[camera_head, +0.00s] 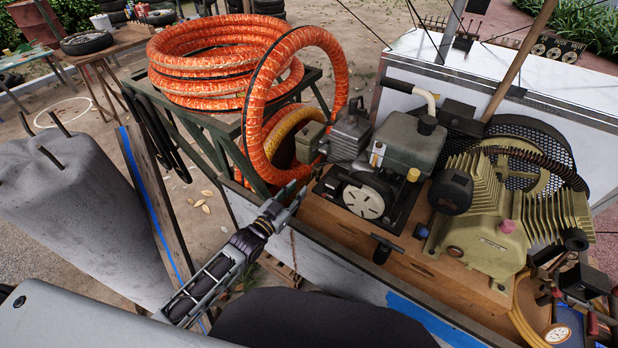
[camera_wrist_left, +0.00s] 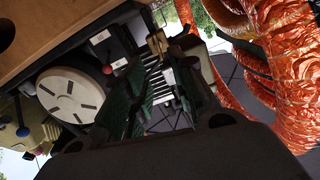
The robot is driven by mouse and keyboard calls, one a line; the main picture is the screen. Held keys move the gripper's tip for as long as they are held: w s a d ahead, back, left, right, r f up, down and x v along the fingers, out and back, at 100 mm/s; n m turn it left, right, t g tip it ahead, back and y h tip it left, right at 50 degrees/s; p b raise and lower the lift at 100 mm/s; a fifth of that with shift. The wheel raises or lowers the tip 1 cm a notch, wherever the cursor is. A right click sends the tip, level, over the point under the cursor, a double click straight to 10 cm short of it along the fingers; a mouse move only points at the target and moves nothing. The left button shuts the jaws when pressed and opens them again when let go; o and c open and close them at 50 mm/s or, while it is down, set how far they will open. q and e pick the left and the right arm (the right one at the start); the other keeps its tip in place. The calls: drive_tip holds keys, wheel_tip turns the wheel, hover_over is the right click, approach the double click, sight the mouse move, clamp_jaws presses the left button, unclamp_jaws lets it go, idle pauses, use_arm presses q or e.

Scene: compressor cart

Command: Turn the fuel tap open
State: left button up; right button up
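The small engine (camera_head: 363,203) has a white slotted starter disc and a grey tank (camera_head: 408,140) above it. I cannot make out the fuel tap for certain in the head view. In the left wrist view the white disc (camera_wrist_left: 68,95) is at the left, and a small brass-coloured part (camera_wrist_left: 157,42) and a red knob (camera_wrist_left: 107,69) show near the fingertips. My left gripper (camera_head: 294,192) points at the engine's near left side. Its fingers (camera_wrist_left: 162,68) are apart in the wrist view, with nothing seen held between them. My right gripper is not in view.
Orange hose coils (camera_head: 205,60) rest on a green stand left of the engine, and one loop stands close beside my left gripper. The tan finned compressor (camera_head: 490,220) is on the right of the wooden deck (camera_head: 400,262). A grey drum-like body (camera_head: 80,215) stands at the left.

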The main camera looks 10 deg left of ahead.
sight(313, 175)
use_arm(q)
drive_tip(key=x, duration=0.5)
drive_tip(key=shift+w+d, duration=0.25)
drive_tip(key=shift+w, duration=0.35)
drive_tip(key=shift+w+d, duration=0.2)
drive_tip(key=shift+w, duration=0.45)
drive_tip(key=c, duration=0.6)
clamp_jaws()
drive_tip(key=shift+r+n+p, duration=0.1)
drive_tip(key=shift+n+p, duration=0.5)
drive_tip(key=shift+p, duration=0.05)
drive_tip(key=shift+n, duration=0.3)
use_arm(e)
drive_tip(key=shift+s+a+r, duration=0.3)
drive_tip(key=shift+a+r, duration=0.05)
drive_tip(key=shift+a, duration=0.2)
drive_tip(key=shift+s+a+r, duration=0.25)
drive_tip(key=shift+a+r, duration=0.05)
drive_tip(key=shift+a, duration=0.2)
